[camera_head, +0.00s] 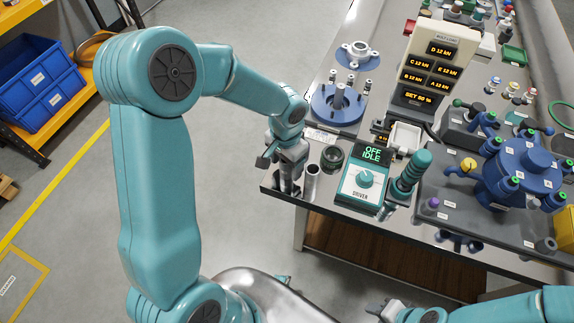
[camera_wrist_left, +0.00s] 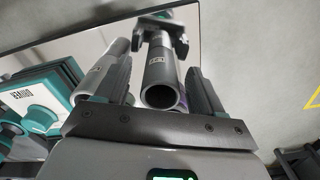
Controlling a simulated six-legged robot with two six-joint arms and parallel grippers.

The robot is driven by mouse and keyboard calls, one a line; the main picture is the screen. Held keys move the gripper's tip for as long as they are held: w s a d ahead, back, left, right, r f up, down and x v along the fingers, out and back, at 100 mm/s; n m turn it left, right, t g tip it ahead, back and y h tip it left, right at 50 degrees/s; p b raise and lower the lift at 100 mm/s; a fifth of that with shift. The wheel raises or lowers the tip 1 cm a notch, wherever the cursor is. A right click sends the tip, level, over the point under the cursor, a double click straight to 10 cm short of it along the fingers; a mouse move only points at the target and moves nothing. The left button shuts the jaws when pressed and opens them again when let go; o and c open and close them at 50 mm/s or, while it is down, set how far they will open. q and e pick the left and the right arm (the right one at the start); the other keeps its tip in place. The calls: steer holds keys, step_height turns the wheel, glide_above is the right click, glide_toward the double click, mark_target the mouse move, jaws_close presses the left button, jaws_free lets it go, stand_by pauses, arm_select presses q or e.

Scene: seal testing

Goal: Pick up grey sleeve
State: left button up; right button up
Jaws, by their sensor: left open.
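My left gripper (camera_head: 283,168) is above the front left corner of the bench, pointing down and open. In the left wrist view, a grey sleeve (camera_wrist_left: 158,72) with a small white label shows its hollow end between the two open fingers (camera_wrist_left: 162,85). I cannot tell whether either finger touches it. In the head view, one upright grey tube (camera_head: 311,182) stands just right of the gripper. My right gripper (camera_head: 382,308) is low at the bottom edge, away from the bench; its jaw is unclear.
The driver box (camera_head: 362,184), reading OFF IDLE, stands right of the tubes, with a teal-handled tool (camera_head: 408,174) beside it. A dark ring (camera_head: 332,157) and a blue flange (camera_head: 338,106) are behind. Open floor lies left of the bench.

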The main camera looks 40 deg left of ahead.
arm_select(q)
steer(key=shift+s+f, duration=0.1)
steer(key=shift+f, duration=0.5)
jaws_close()
steer(key=shift+r, duration=0.1)
